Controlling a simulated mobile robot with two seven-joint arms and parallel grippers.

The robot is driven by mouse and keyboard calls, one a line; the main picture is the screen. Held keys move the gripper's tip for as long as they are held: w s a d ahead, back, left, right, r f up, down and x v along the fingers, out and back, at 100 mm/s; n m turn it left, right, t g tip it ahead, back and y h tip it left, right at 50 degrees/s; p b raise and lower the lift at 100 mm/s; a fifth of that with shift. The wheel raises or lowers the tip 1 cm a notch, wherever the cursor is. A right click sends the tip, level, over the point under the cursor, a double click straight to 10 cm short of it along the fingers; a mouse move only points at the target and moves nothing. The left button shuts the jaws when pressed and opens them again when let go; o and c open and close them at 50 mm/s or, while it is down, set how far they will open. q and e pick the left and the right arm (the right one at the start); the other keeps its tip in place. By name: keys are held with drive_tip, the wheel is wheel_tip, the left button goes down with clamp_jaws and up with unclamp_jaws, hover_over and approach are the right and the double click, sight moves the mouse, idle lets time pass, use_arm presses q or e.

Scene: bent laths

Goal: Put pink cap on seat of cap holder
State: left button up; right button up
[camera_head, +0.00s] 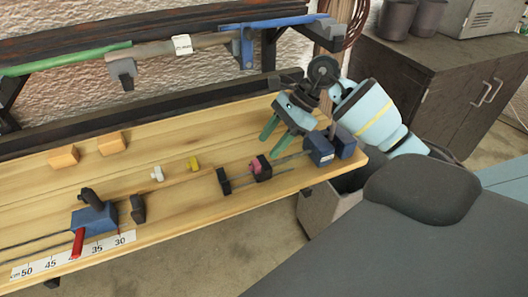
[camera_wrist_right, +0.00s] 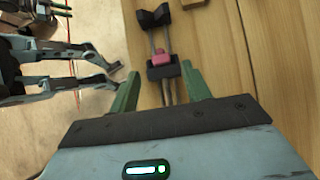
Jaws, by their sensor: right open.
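The pink cap (camera_head: 256,165) is at a dark block (camera_head: 265,170) on the thin double rail near the bench's right end. In the right wrist view the pink cap (camera_wrist_right: 161,58) lies at the far edge of that block (camera_wrist_right: 163,72); I cannot tell whether it is seated or only leaning there. A second dark block (camera_head: 224,181), notched on top, stands at the rail's left end. I cannot tell which part is the cap holder's seat. My right gripper (camera_head: 281,143) is open and empty above the rail, its green fingers pointing towards the block. My left gripper does not show clearly.
A blue block (camera_head: 319,149) stands at the rail's right end. White (camera_head: 157,173) and yellow (camera_head: 193,163) small pieces lie on the bench (camera_head: 190,210). A blue clamp (camera_head: 94,218) with a red handle stands at the left, and two orange-tan blocks (camera_head: 63,156) (camera_head: 111,142) lie behind.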

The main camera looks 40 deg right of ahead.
drive_tip(key=v, duration=0.5)
drive_tip(key=shift+d+r+p, duration=0.25)
drive_tip(key=shift+p, duration=0.1)
